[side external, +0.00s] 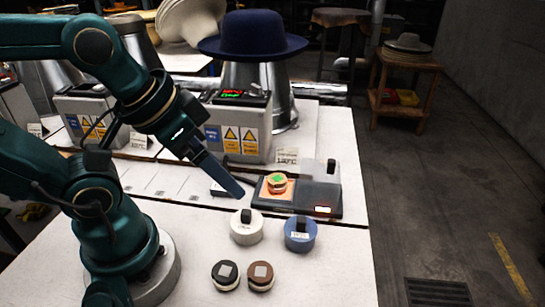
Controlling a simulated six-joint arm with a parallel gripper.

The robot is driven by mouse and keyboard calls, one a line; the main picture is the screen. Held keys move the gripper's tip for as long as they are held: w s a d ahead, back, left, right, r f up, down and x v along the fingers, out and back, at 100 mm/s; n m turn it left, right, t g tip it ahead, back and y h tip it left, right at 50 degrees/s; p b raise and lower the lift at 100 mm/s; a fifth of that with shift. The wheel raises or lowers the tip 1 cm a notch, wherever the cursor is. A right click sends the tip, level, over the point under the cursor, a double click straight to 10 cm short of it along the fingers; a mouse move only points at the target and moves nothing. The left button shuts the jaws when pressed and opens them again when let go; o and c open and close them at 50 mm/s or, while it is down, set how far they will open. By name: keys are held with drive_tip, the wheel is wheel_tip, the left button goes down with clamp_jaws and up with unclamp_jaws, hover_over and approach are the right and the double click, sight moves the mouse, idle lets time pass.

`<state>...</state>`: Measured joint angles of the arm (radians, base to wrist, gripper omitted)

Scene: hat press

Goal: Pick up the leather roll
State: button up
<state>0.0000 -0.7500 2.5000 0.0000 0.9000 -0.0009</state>
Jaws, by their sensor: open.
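Several small rolls stand on the white table (340,275). A brown roll with a pale square on top (261,276) is at the front, beside a black roll with a similar square (226,275); the brown one looks most like leather, but I cannot be sure. A white roll (246,231) and a blue roll (300,238) stand behind them, each with a black piece on top. My gripper (238,192) is open and empty, pointing down to the right above the table, behind and above the white roll. Its fingers overlap in this view.
A grey press box (236,130) with warning labels and a blue hat (254,35) stand further back. The table's front right is clear; its right edge drops to the floor.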

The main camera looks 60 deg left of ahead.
drive_tip(key=w+a+r+m+t+y, duration=0.1)
drive_tip(key=w+a+r+m+t, duration=0.2)
drive_tip(key=w, duration=0.4)
drive_tip(key=w+a+r+t+y, duration=0.1)
drive_tip(key=w+a+r+t, duration=0.25)
drive_tip(key=w, duration=0.35)
drive_tip(key=m+g+h, duration=0.2)
drive_tip(key=m+h, duration=0.4)
drive_tip(key=h, duration=0.3)
hover_over(270, 178)
drive_tip(key=f, duration=0.9)
drive_tip(key=s+f, duration=0.1)
drive_tip(key=f, duration=0.3)
drive_tip(key=shift+d+f, duration=0.15)
drive_tip(key=shift+f, duration=0.25)
drive_tip(key=f, duration=0.1)
drive_tip(key=s+a+f+n, duration=0.2)
drive_tip(key=shift+s+a+f, duration=0.1)
drive_tip(key=shift+s+f, duration=0.1)
drive_tip(key=shift+f, duration=0.15)
drive_tip(key=shift+a+f, duration=0.15)
drive_tip(key=shift+x, duration=2.45)
